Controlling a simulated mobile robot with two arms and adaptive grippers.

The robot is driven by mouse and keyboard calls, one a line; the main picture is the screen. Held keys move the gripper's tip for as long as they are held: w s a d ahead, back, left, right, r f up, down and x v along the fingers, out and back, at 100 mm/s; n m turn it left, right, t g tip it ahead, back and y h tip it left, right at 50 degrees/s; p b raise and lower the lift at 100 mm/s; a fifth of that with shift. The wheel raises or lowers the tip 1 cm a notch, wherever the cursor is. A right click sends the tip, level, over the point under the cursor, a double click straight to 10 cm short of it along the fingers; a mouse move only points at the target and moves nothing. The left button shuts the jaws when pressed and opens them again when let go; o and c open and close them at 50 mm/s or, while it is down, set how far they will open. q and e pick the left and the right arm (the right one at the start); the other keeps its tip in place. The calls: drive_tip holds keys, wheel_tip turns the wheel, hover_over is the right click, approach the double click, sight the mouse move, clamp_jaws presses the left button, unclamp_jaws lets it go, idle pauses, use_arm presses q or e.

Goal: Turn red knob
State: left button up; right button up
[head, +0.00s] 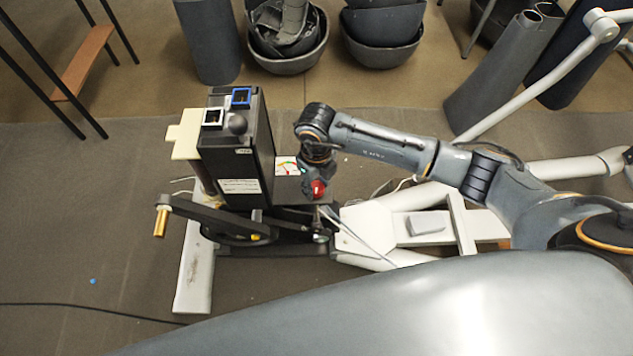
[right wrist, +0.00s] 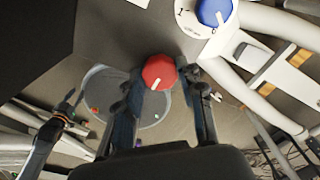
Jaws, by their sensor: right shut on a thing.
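The red knob (head: 318,188) shows small in the head view, right at the fingers of my right gripper (head: 316,182). What the knob is mounted on is partly hidden by the gripper.
A blue knob (right wrist: 213,11) on a white numbered dial is at the top of the right wrist view. A tall black box (head: 236,150) stands left of my right gripper. A black crank arm (head: 220,216) and white frame (head: 400,225) lie below. Grey bins (head: 288,62) stand behind.

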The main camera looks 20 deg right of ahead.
sight(316, 187)
idle(0.3)
drive_tip(key=o, duration=1.2)
drive_tip(key=shift+c, duration=0.2)
wheel_tip(316, 187, up, 12)
